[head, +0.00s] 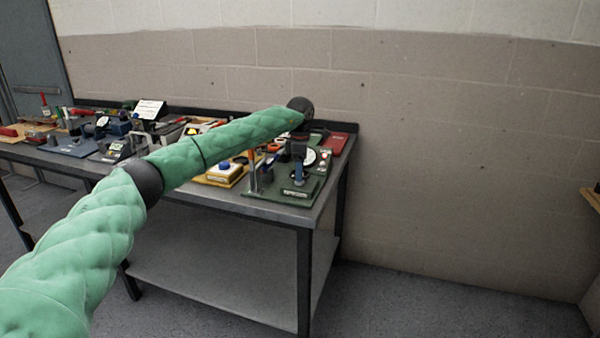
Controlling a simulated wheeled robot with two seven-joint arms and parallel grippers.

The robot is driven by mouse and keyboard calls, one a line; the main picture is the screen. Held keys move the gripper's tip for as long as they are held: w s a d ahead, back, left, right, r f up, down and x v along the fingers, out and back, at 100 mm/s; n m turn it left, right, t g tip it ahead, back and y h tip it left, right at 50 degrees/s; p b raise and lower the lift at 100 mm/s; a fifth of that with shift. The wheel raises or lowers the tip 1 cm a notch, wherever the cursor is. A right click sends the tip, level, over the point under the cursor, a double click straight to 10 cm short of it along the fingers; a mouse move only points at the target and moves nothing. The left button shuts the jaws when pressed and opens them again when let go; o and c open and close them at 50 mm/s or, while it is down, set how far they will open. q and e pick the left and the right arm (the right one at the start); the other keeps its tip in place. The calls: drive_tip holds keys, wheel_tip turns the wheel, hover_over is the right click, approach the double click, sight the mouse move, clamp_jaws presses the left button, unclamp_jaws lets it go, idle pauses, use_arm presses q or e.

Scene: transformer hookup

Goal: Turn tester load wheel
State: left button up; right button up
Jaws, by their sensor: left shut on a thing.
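The tester, a dark green board (311,191) with a white round dial (310,157) and upright parts, stands at the right end of the grey bench. My left arm reaches across from the lower left, and its black wrist is above the tester. My left gripper (299,168) points down at the tester, close beside the dial, and is shut on a small part there, which looks like the load wheel. The wheel itself is mostly hidden by the gripper, and its angle cannot be told. My right gripper is out of view.
A yellow-based unit (222,177) with a blue knob stands left of the tester, and a red item (337,142) lies behind it. Several tools and devices crowd the bench further left. The bench's right edge (330,195) is close to the tester. Floor right of the bench is clear.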

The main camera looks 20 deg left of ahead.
use_arm(q)
drive_tip(key=shift+a+r+m+b, duration=0.1)
drive_tip(key=shift+m+b, duration=0.2)
drive_tip(key=shift+m, duration=0.6)
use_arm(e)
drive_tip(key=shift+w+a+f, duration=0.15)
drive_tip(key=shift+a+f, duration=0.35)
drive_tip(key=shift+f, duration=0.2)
use_arm(q)
drive_tip(key=o, duration=1)
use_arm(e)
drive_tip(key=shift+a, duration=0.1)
use_arm(q)
wheel_tip(320, 180, up, 8)
drive_tip(key=shift+w+f+b, duration=0.1)
drive_tip(key=shift+f+b, duration=0.05)
drive_tip(key=shift+b, duration=0.65)
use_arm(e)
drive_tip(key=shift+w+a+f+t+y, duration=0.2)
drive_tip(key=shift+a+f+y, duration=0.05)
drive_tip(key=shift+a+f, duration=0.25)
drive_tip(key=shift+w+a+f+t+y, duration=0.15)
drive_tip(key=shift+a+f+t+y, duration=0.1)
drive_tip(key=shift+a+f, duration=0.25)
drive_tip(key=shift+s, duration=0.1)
